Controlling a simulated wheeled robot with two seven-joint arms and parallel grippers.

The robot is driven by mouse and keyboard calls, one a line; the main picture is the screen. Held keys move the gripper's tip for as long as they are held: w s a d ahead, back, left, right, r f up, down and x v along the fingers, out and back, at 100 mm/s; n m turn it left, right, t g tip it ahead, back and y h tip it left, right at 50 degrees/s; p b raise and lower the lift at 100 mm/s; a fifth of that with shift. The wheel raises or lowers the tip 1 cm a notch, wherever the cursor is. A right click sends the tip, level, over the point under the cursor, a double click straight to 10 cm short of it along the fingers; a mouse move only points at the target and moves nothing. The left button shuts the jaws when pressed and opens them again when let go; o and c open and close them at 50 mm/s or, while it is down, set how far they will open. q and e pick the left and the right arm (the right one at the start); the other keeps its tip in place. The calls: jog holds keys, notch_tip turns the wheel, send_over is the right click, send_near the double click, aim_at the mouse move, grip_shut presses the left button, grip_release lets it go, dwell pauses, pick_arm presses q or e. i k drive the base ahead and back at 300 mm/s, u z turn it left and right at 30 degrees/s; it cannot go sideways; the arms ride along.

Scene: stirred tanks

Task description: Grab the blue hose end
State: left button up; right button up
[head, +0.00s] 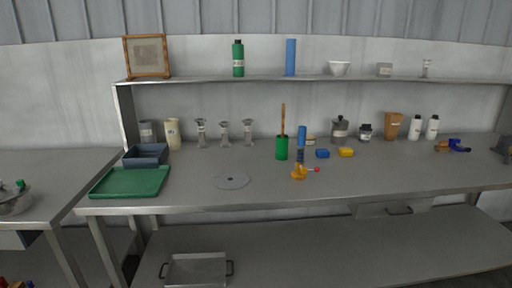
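I cannot make out a hose, so I cannot tell which thing is the blue hose end. Several blue things show in the head view. A small blue upright cylinder (302,132) stands at the back middle of the bench. A blue block-like piece (322,154) lies to its right. A blue piece (455,143) lies beside a brown one at the right end. A tall blue cylinder (290,57) stands on the upper shelf. Neither of my grippers is in view.
A side table (50,170) stands left. The bench front is mostly clear.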

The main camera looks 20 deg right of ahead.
aim_at(296, 174)
jog(key=u, duration=0.25)
jog(key=i, duration=1.25)
jog(key=z, duration=0.4)
